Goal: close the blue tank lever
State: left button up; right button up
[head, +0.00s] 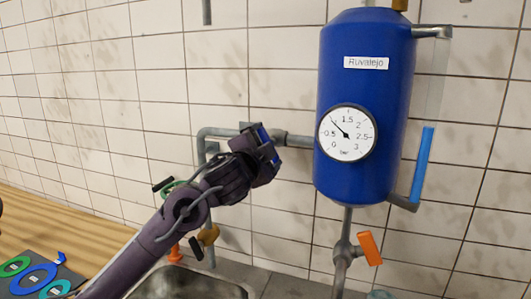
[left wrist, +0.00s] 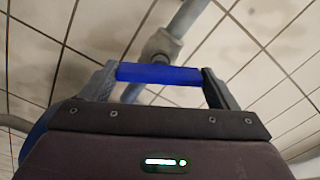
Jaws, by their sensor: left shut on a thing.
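The blue tank (head: 350,185) hangs on the tiled wall, with a round gauge (head: 347,133) on its front. Its blue lever (head: 264,134) is on the grey pipe left of the tank, mostly hidden by my left gripper (head: 270,147) in the head view. In the left wrist view the blue lever (left wrist: 158,74) lies crosswise between the two fingertips of my left gripper (left wrist: 160,80), which is shut on it. The grey valve body (left wrist: 162,46) and pipe show just behind the lever. My right gripper is not in view.
An orange lever (head: 370,248) sits on the pipe under the tank. A clear tube with blue liquid (head: 422,165) is at the tank's right. A sink (head: 190,285), small taps and a wooden counter (head: 80,225) lie below at left.

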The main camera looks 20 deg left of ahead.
pick_arm(q)
jog(key=m+b, duration=0.1)
jog(key=m, duration=0.4)
jog(key=shift+f+b, duration=0.15)
jog(key=shift+b, duration=0.25)
dwell(0.3)
jog(key=o, duration=0.9)
jog(key=shift+s, duration=0.1)
jog(key=s, duration=0.7)
jog(key=shift+s+b, duration=0.35)
